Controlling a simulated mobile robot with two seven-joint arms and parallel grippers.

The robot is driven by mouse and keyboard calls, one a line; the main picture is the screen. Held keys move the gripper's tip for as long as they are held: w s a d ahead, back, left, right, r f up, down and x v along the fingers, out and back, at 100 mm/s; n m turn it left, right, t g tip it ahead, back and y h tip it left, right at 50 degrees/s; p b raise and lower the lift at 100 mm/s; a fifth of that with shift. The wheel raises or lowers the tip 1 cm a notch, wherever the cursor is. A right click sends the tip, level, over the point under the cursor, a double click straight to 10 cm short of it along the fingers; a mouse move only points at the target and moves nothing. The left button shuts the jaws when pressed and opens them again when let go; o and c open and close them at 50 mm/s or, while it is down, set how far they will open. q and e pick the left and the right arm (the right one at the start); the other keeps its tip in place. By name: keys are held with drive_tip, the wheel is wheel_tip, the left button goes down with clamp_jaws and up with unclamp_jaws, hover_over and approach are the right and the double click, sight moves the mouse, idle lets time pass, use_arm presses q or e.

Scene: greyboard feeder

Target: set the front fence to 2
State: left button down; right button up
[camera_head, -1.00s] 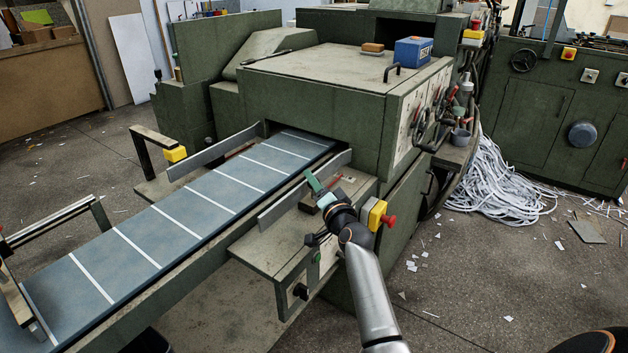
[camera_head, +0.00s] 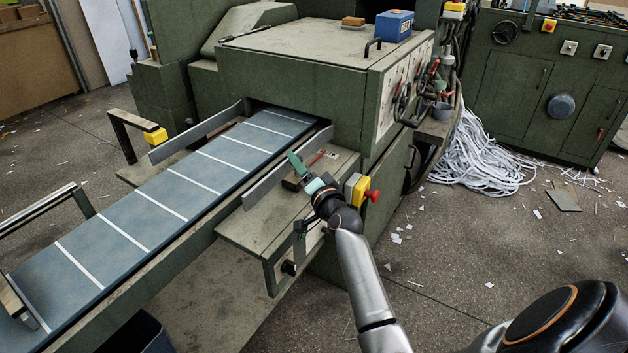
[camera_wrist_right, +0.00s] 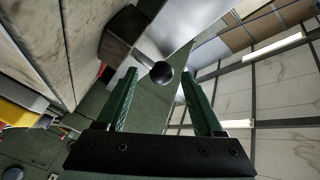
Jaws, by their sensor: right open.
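The front fence (camera_head: 285,168) is a long grey metal plate on edge along the near side of the blue belt. In the right wrist view a grey plate, seemingly this fence (camera_wrist_right: 185,22), runs behind a dark block with a round black knob (camera_wrist_right: 162,73). My right gripper (camera_head: 293,158) is over the small table beside the fence. In the wrist view its two green fingers (camera_wrist_right: 160,75) are open, and the knob shows between their tips. I cannot tell whether they touch it. No scale numbers are readable. My left gripper is not in view.
The blue belt (camera_head: 150,203) with white cross lines runs into the green machine (camera_head: 290,85). The rear fence (camera_head: 197,132) stands on its far side. A yellow box with a red button (camera_head: 372,196) sits close to my right wrist. Shredded paper lies on the floor at right.

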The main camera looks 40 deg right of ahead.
drive_tip(key=s+a+p, duration=0.2)
drive_tip(key=s+p, duration=0.1)
drive_tip(key=s, duration=0.6)
drive_tip(key=shift+s, duration=0.4)
